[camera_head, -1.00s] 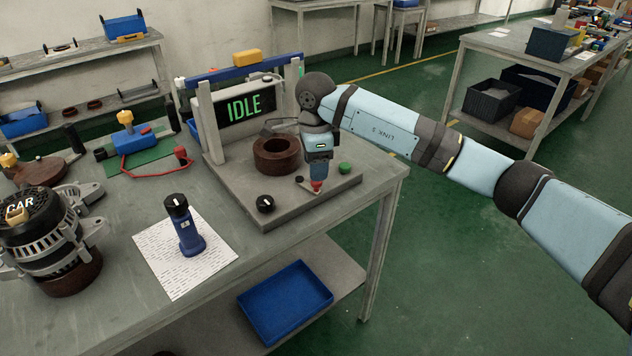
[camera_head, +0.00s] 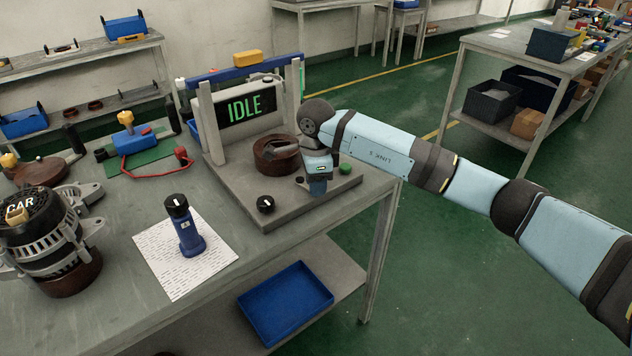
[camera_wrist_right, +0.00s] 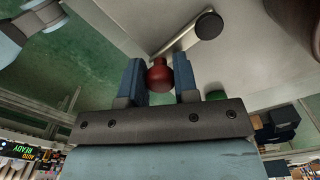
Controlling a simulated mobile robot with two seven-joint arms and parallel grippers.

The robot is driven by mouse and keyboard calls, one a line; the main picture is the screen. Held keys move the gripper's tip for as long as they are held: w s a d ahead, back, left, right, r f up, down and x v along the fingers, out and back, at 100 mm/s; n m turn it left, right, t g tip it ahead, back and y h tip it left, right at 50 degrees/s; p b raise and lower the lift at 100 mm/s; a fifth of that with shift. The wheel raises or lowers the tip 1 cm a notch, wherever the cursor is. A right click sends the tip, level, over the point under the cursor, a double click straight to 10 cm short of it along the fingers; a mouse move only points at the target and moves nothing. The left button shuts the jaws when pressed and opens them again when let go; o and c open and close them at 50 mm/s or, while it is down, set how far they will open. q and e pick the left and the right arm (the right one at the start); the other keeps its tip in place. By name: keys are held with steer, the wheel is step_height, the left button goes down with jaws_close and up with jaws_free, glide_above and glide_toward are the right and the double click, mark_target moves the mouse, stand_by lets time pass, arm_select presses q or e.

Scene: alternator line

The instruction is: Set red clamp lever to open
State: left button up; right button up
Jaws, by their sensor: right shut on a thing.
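The red knob (camera_wrist_right: 159,75) of the clamp lever sits between the two blue fingers of my right gripper (camera_wrist_right: 159,82) in the right wrist view. The gripper is shut on the knob. A grey rod and a dark round end (camera_wrist_right: 208,26) show just beyond it. In the head view my right gripper (camera_head: 317,187) is low over the right front of the grey test stand (camera_head: 240,190), and it hides the knob. My left gripper is not in view.
The stand carries a brown ring (camera_head: 277,155), a black dial (camera_head: 265,204), a green button (camera_head: 345,168) and a screen (camera_head: 245,107) reading IDLE. A blue handheld device (camera_head: 187,230) stands on a paper sheet to the left. An alternator (camera_head: 50,240) is farther left.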

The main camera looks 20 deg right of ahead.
mark_target(286, 195)
steer(key=shift+a, duration=0.1)
steer(key=m, duration=0.1)
steer(key=a+m, duration=0.1)
steer(key=m, duration=0.1)
steer(key=shift+s+a+r+m, duration=0.1)
steer(key=shift+s+a+m, duration=0.2)
steer(key=shift+m, duration=0.1)
steer(key=a+m, duration=0.1)
steer(key=m, duration=0.2)
steer(key=shift+a+m, duration=0.3)
steer(key=shift+a, duration=0.05)
steer(key=m, duration=0.1)
steer(key=a+m, duration=0.1)
steer(key=m, duration=0.1)
steer(key=a+m, duration=0.1)
steer(key=shift+w+p, duration=0.35)
steer(key=shift+w+a+m, duration=0.2)
steer(key=shift+m, duration=0.55)
steer(key=shift+w+a+m, duration=0.25)
steer(key=shift+m, duration=0.55)
steer(key=shift+w+a+m, duration=0.2)
steer(key=shift+m, duration=0.55)
steer(key=o, duration=0.9)
steer(key=shift+o, duration=0.2)
